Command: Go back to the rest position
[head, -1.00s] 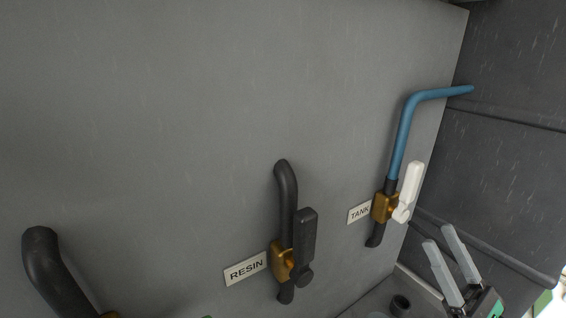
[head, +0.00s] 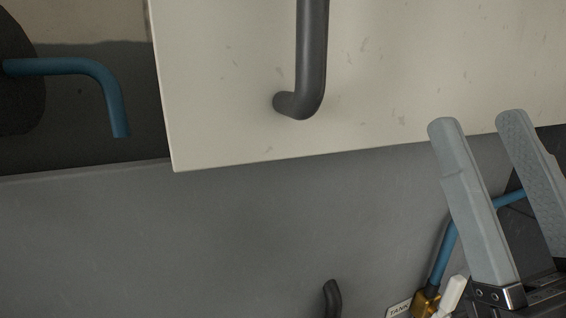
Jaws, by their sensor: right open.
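My right gripper (head: 486,125) is at the right side of the head view, with its two long grey fingers apart and nothing between them. It stands in front of part of a blue pipe (head: 444,250) with a brass valve (head: 426,303) and a white lever (head: 452,294) at the lower right; the fingers hide some of the pipe. My left gripper is not in view.
A TANK label (head: 399,310) is beside the valve. A cream panel (head: 400,60) with a dark handle (head: 312,60) overhangs the grey wall (head: 240,240). Another blue pipe (head: 90,68) is at upper left. A dark pipe end (head: 332,298) shows at the bottom.

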